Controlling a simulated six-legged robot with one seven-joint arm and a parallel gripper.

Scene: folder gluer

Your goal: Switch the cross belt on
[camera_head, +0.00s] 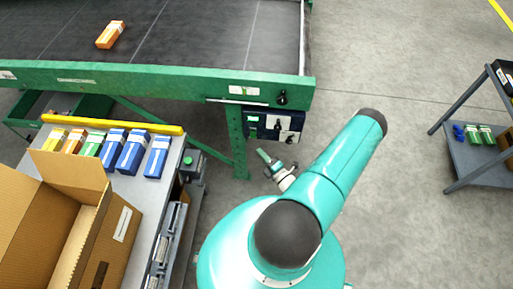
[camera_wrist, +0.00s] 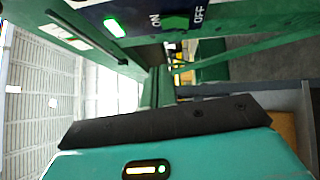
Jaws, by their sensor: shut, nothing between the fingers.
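The cross belt (camera_head: 190,45) is a wide dark belt behind a green side rail, with an orange box lying on it. A dark control box (camera_head: 258,131) with a pale plate and black knobs hangs under the rail's right end. In the wrist view the dark switch panel (camera_wrist: 137,12) shows ON and OFF labels, a green piece (camera_wrist: 177,21) between them and a lit green lamp (camera_wrist: 115,25). The switch position cannot be told. My gripper (camera_head: 264,156) is shut and empty, just below and in front of the box; contact cannot be told.
A grey table (camera_head: 135,183) at left holds several small boxes and an open carton (camera_head: 75,215). A green leg (camera_head: 237,142) stands left of the control box. A grey shelf cart (camera_head: 470,160) is at far right. The floor between is clear.

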